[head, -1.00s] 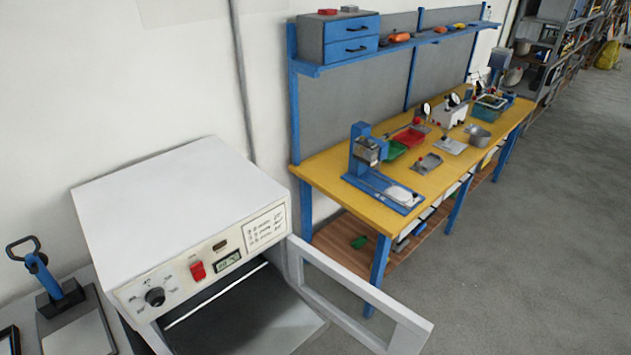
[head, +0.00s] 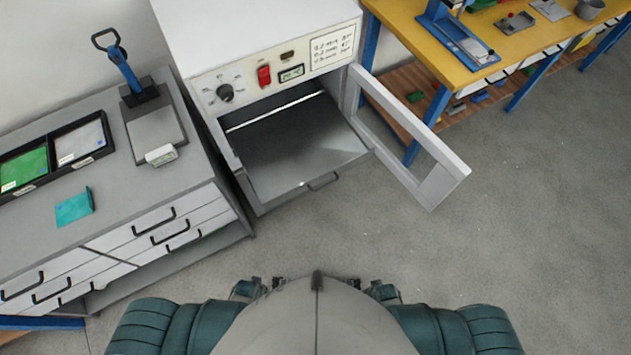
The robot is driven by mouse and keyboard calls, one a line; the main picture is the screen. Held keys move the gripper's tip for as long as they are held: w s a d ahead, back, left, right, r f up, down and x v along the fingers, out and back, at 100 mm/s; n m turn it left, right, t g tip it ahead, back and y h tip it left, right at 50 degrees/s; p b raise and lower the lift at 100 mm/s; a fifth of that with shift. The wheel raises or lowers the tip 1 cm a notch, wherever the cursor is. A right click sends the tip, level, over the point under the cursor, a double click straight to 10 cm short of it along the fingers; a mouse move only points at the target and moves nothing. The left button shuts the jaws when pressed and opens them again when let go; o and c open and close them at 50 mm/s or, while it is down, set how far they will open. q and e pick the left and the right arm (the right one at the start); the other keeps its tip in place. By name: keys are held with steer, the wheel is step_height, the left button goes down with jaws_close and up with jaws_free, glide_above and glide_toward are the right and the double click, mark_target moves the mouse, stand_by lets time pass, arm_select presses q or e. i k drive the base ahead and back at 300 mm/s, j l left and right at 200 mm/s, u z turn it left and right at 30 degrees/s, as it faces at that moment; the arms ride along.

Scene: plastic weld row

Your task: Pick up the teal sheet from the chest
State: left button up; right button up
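The teal sheet (head: 72,208) lies on the grey top of the chest (head: 118,213), at the left of the head view, near the chest's front edge. Its right edge looks turned up. Small dark parts at the front of my body look like my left gripper (head: 262,288) and my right gripper (head: 385,292). They are low in the view, well to the right of the sheet and apart from it. They are too small and partly hidden to show their fingers clearly.
A black tray (head: 73,169) with green and pale sheets lies behind the teal sheet. A blue-handled press (head: 128,80) stands beside it. The white oven (head: 270,20) has its door (head: 412,135) swung out to the right. Grey floor (head: 420,250) is clear in front.

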mark_target(72, 210)
steer(key=u, duration=2.15)
